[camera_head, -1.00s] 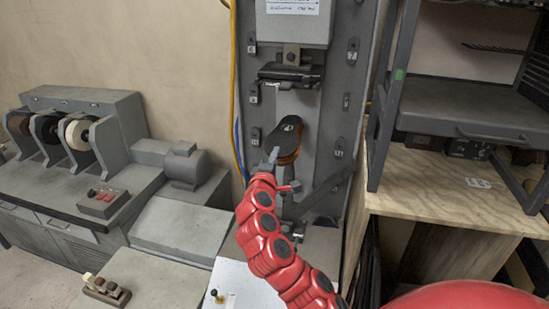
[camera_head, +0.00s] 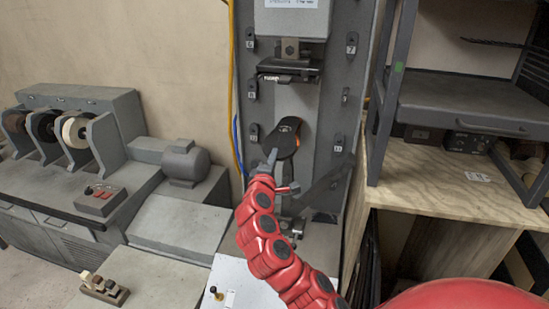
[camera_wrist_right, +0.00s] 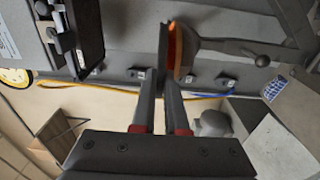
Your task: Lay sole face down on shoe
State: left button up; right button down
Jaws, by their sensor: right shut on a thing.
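The black sole (camera_head: 286,137) is in front of the grey machine's lower middle in the head view. My right gripper (camera_head: 275,160) is shut on its lower left end. In the wrist view the sole (camera_wrist_right: 163,45) shows nearly edge-on, and the right gripper's two fingers (camera_wrist_right: 164,88) close on its near end. An orange strip (camera_wrist_right: 173,42), possibly part of the shoe, lies right beside the sole; I cannot tell whether they touch. A little orange (camera_head: 297,141) shows at the sole's right edge in the head view. The rest of the shoe is hidden. My left gripper is out of view.
A metal shelf rack (camera_head: 455,98) and wooden bench (camera_head: 430,180) stand close on the right.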

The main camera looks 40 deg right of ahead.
jog(key=shift+d+f+b, duration=0.15)
jog(key=shift+f+b, duration=0.25)
dwell(0.8)
jog(key=shift+c, duration=1.9)
grip_release()
jog(key=shift+r, duration=0.15)
jog(key=v, duration=0.8)
jog(key=shift+w+r, duration=0.1)
grip_shut()
